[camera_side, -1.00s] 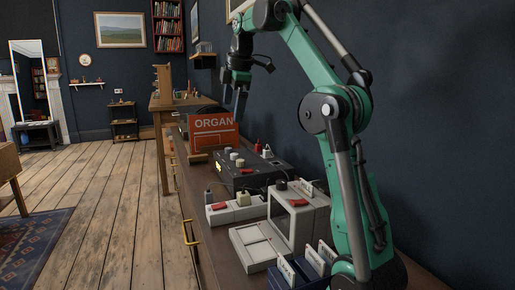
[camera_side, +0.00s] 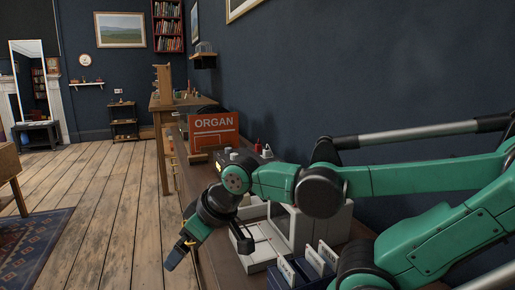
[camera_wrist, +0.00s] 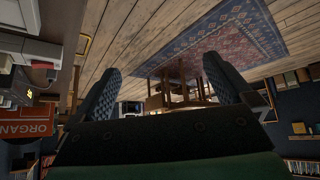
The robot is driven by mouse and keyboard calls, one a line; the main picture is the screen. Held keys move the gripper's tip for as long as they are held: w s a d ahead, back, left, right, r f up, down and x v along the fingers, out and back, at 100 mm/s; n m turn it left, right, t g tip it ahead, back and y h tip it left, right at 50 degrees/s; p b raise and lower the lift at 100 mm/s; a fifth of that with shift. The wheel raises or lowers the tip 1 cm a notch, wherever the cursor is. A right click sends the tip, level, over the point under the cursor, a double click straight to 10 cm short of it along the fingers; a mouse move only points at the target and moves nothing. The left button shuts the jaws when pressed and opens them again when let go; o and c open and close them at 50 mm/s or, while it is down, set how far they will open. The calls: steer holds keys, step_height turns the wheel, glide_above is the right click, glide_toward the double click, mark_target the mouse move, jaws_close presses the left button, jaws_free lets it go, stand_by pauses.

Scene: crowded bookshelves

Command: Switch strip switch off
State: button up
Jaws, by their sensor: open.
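The pale strip with a red rocker switch is mostly hidden behind my wrist and gripper in the side view. In the wrist view, a red switch (camera_wrist: 42,65) on a pale housing shows at the left edge; whether it is on or off cannot be told. My gripper (camera_side: 208,248) is open and empty, beside the front edge of the long desk and pointing down and outward to the left. In the wrist view its two fingers (camera_wrist: 160,78) are wide apart, with only floor and distant furniture between them.
The orange ORGAN sign (camera_side: 213,130) stands farther back on the desk. A pale grey box (camera_side: 310,230) and dark holders with white cards (camera_side: 290,272) stand at the near end. The wooden floor (camera_side: 110,200) left of the desk is clear, with a patterned rug (camera_side: 30,245).

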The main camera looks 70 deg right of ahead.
steer(key=shift+s+a+f, duration=0.25)
steer(key=shift+s+f, duration=0.05)
steer(key=shift+f, duration=0.15)
steer(key=shift+w+d+r, duration=0.1)
steer(key=shift+d, duration=0.05)
steer(key=c, duration=0.5)
steer(key=w+d, duration=0.1)
steer(key=w+d+r+m+h, duration=0.1)
steer(key=d, duration=0.1)
steer(key=w+d+m, duration=0.1)
steer(key=shift+d+r+h, duration=0.25)
steer(key=shift+r+h, duration=0.05)
jaws_close()
steer(key=w+d+m+h, duration=0.2)
steer(key=d+m, duration=0.1)
steer(key=d, duration=0.6)
steer(key=w+d+m+g+h, duration=0.1)
steer(key=w+d+m+h, duration=0.2)
steer(key=d, duration=0.6)
steer(key=shift+d+r+m+h, duration=0.25)
steer(key=shift+r+m+h, duration=0.05)
steer(key=shift+r, duration=0.15)
